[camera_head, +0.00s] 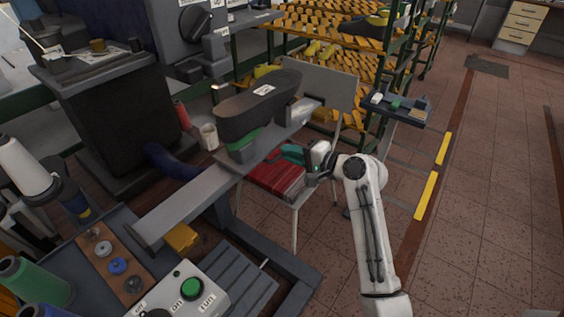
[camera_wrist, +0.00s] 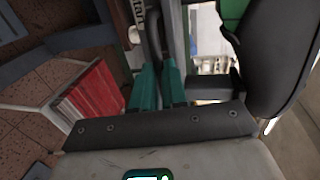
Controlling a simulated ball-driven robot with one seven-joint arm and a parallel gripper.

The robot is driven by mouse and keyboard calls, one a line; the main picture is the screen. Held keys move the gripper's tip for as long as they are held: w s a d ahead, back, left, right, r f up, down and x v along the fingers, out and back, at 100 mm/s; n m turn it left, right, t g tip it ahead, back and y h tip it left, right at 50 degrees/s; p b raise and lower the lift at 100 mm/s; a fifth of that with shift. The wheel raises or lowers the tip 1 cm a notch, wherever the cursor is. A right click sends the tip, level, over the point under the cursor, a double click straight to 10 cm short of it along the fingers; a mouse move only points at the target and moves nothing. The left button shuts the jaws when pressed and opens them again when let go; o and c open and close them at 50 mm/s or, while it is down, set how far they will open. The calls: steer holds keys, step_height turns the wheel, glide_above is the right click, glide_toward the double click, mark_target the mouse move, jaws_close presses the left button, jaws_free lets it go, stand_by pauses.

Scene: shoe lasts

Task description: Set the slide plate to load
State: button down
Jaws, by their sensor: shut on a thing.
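A dark sole-shaped plate (camera_head: 258,104) with a white label sits on a green block (camera_head: 243,140) over a long grey rail (camera_head: 180,207). I cannot tell for sure which part is the slide plate. My gripper (camera_head: 291,152), with teal fingers, reaches in from the right to the rail's side, below the sole-shaped plate. In the wrist view my gripper (camera_wrist: 156,78) is shut on a thin dark bar (camera_wrist: 153,38) between its fingers. The dark rounded form (camera_wrist: 285,50) of the sole-shaped plate fills the right. Lettering near the bar is too cropped to read.
A white-framed seat with a red stack (camera_head: 275,180) stands just below my gripper. A control box (camera_head: 190,290) with a green button is at the front. Shelves of yellow-orange pieces (camera_head: 325,60) stand behind. The tiled floor (camera_head: 480,190) at right is mostly clear.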

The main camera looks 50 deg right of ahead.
steer(key=d, duration=0.5)
steer(key=d+b, duration=0.1)
steer(key=d, duration=0.5)
steer(key=d+b, duration=0.1)
steer(key=d, duration=0.5)
steer(key=shift+w+d, duration=0.15)
steer(key=shift+w, duration=0.15)
steer(key=c, duration=1.3)
jaws_free()
steer(key=shift+d, duration=0.25)
steer(key=shift+c, duration=0.2)
steer(key=shift+o, duration=0.9)
steer(key=shift+a, duration=0.1)
steer(key=v, duration=1)
steer(key=shift+s+b, duration=0.35)
steer(key=shift+s, duration=0.05)
